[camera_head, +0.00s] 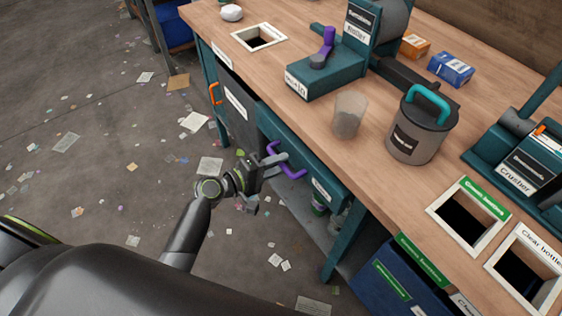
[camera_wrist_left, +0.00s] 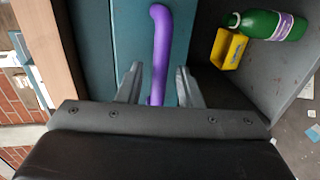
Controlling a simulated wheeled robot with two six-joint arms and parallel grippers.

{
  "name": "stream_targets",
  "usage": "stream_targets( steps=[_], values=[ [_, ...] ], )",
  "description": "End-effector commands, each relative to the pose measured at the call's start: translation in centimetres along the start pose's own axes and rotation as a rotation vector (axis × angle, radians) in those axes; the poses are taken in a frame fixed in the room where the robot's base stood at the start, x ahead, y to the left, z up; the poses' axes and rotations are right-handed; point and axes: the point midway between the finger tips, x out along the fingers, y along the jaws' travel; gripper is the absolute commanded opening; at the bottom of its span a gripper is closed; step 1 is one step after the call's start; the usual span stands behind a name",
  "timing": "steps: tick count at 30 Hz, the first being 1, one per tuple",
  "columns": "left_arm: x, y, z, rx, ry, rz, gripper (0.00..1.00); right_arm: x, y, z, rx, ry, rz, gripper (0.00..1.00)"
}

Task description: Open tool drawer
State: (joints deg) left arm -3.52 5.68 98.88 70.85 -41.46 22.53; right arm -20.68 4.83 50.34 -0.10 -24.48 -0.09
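The tool drawer (camera_head: 322,178) has a teal front under the wooden workbench top. A purple bar handle (camera_head: 291,174) is on its front. I cannot tell for sure whether the drawer stands slightly out. My left gripper (camera_head: 277,160) is at the handle's left part. In the left wrist view the gripper (camera_wrist_left: 160,84) is open, one finger on each side of the purple handle (camera_wrist_left: 160,45). The handle's lower end passes down between the fingers, and I see gaps on both sides. My right gripper is not in view.
A lower shelf (camera_wrist_left: 287,75) holds a green bottle (camera_wrist_left: 268,25) and a yellow box (camera_wrist_left: 228,48). A grey door with an orange handle (camera_head: 214,93) is left of the drawer. A blue bin (camera_head: 395,275) stands at right. Paper scraps litter the open floor (camera_head: 90,110).

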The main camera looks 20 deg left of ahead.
Motion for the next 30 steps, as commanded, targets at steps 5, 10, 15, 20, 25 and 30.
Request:
stream_targets(
  steps=[5, 10, 15, 20, 25, 30],
  values=[
    [1.29, 0.02, 0.03, 0.0, 0.0, 0.0, 0.33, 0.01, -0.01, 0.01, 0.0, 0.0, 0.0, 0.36],
    [1.45, 0.03, 0.02, 0.001, 0.0, 0.0, 0.33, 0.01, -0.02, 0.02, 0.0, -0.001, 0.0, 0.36],
    [1.42, 0.02, 0.01, 0.001, 0.0, 0.0, 0.26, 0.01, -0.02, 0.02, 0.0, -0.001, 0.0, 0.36],
    [1.4, 0.01, 0.01, 0.001, 0.0, 0.0, 0.05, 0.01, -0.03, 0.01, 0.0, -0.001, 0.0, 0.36],
    [1.39, 0.0, 0.01, 0.001, 0.0, 0.0, 0.0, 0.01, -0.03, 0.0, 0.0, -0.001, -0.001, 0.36],
    [1.37, -0.02, 0.01, 0.001, 0.0, -0.001, 0.0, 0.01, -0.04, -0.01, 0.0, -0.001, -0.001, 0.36]
  ],
)
